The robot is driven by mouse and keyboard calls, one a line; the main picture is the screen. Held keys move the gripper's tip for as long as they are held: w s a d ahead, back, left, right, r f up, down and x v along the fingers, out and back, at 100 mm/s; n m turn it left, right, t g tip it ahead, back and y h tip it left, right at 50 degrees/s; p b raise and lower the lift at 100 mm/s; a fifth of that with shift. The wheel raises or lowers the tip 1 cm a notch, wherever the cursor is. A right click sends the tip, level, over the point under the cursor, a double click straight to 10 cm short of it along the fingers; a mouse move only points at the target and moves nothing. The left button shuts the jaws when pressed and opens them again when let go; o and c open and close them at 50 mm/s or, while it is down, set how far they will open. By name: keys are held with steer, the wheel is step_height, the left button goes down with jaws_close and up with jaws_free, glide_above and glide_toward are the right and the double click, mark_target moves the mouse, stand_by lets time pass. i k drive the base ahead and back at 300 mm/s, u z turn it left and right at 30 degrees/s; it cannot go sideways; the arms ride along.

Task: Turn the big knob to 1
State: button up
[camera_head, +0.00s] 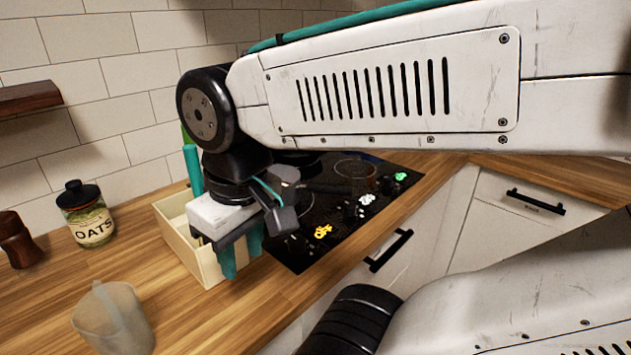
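The black cooktop (313,253) is set in the wooden counter, partly hidden behind my arm. I cannot tell which knob is the big one, or read any number or pointer. My gripper (241,252) points down at the left of the cooktop, in front of a pale box. Its two teal fingers look apart, with nothing seen between them. It appears clear of the knobs.
The pale open box (183,246) stands beside the cooktop, close behind my gripper. An oats jar (87,214), a brown wooden object (19,240) and a translucent jug (113,322) stand at the left. Drawer handles (390,250) stick out below the counter.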

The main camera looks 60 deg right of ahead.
mark_target(297, 243)
steer(key=z, duration=0.25)
steer(key=k, duration=0.65)
steer(key=z, duration=0.6)
steer(key=k, duration=0.55)
steer(key=u, duration=0.75)
steer(key=i, duration=0.85)
steer(key=u, duration=0.2)
